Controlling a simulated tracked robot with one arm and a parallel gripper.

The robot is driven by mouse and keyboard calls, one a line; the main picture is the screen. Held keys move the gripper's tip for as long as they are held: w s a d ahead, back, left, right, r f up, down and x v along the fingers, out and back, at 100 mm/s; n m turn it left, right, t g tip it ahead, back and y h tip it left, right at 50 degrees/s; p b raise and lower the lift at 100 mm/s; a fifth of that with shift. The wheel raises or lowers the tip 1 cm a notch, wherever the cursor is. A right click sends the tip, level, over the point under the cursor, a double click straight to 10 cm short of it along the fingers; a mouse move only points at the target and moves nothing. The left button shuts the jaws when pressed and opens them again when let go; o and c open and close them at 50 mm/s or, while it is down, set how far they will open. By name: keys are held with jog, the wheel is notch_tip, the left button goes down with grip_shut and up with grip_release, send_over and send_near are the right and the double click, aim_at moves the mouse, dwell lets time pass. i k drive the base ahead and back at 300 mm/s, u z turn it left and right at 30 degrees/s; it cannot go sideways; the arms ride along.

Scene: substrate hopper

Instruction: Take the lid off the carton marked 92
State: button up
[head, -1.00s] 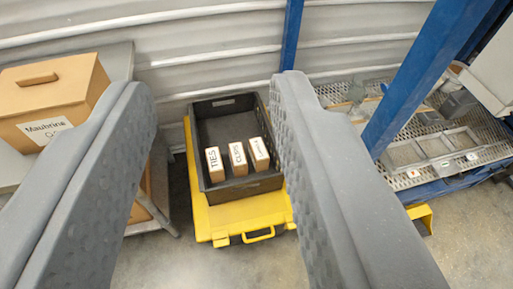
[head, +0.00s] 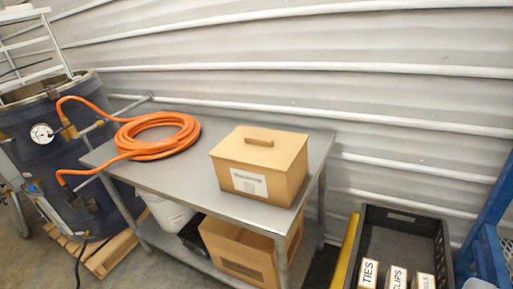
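A brown cardboard carton (head: 257,180) stands on the metal table. My gripper does not show in the current view.
The metal table (head: 203,183) also bears a coiled orange hose (head: 160,136). At right a black crate (head: 403,218) holds small boxes marked TIES and CLIPS. A corrugated wall runs behind.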

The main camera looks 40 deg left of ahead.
aim_at(276, 150)
jog(key=u, duration=0.45)
jog(key=k, duration=1.05)
jog(key=u, duration=1.2)
jog(key=i, duration=1.9)
jog(key=z, duration=1.05)
jog(key=i, duration=1)
jog(key=z, duration=0.8)
jog(key=k, duration=0.8)
jog(key=z, duration=0.1)
